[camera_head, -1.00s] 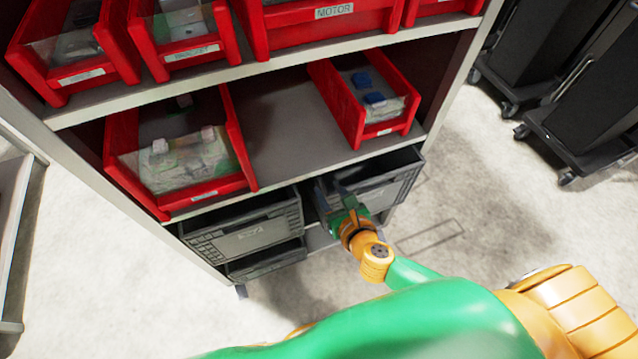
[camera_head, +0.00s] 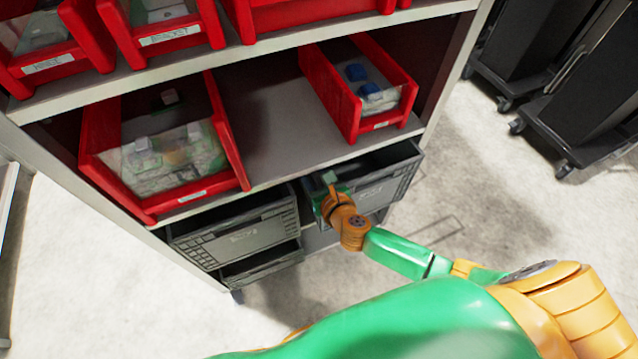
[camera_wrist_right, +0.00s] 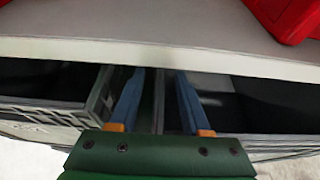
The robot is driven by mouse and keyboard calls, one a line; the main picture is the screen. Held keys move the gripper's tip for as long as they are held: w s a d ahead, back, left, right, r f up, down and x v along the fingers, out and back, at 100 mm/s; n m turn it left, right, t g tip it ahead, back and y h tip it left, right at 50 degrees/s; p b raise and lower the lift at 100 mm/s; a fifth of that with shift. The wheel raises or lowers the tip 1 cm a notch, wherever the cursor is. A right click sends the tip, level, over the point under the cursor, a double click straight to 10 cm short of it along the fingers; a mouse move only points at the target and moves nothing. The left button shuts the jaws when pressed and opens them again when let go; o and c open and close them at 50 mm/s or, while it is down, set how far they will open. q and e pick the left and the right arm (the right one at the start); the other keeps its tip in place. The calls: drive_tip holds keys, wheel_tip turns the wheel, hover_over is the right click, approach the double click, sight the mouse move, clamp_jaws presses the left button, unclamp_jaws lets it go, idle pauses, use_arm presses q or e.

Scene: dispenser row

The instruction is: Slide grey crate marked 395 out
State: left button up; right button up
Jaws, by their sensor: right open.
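Two grey crates sit side by side under the lowest red-bin shelf: a left one (camera_head: 245,241) and a right one (camera_head: 382,190). A third grey crate (camera_head: 262,268) shows below the left one. Their front markings are too blurred to read. My right gripper (camera_head: 326,182) is at the left end of the right crate, under the shelf edge. In the right wrist view the blue fingers (camera_wrist_right: 158,95) are apart, and what looks like the right crate's left side wall (camera_wrist_right: 160,112) lies between them. The left crate (camera_wrist_right: 48,120) is beside the left finger. My left gripper is not in view.
The shelf board (camera_head: 275,165) passes close above the crates and my right gripper. Red bins (camera_head: 358,88) (camera_head: 165,155) stand on it, with more red bins above. Black wheeled cabinets (camera_head: 580,100) stand at the right. The floor before the rack is clear.

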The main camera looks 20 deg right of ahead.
drive_tip(key=shift+w+f, duration=0.1)
drive_tip(key=shift+w, duration=0.1)
clamp_jaws()
idle(1.4)
